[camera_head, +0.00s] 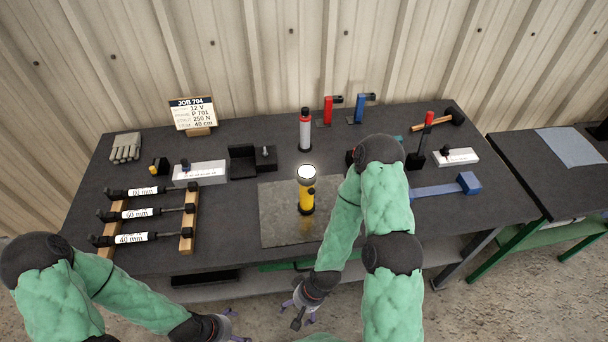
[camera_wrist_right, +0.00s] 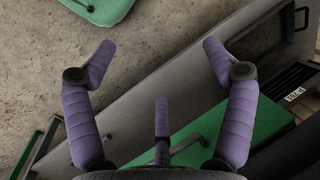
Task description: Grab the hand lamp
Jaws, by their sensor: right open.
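The hand lamp (camera_head: 306,194) is yellow and black with a lit round head. It stands upright on a grey mat (camera_head: 275,215) near the middle of the bench. My right gripper (camera_head: 302,313) is in front of the bench's front edge, nearer to me than the lamp and apart from it. In the right wrist view its purple fingers (camera_wrist_right: 157,60) are spread wide with nothing between them. My left gripper (camera_head: 235,330) shows only in part at the bottom of the head view, off the bench. Its fingers are too cut off to read. The lamp is not in the wrist view.
A red and grey cylinder (camera_head: 305,132) stands behind the lamp. A rack (camera_head: 188,220) of labelled struts lies left. A blue tool (camera_head: 450,187), a hammer (camera_head: 438,121) and red and blue clamps are to the right and back. My right arm covers part of the bench's right half.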

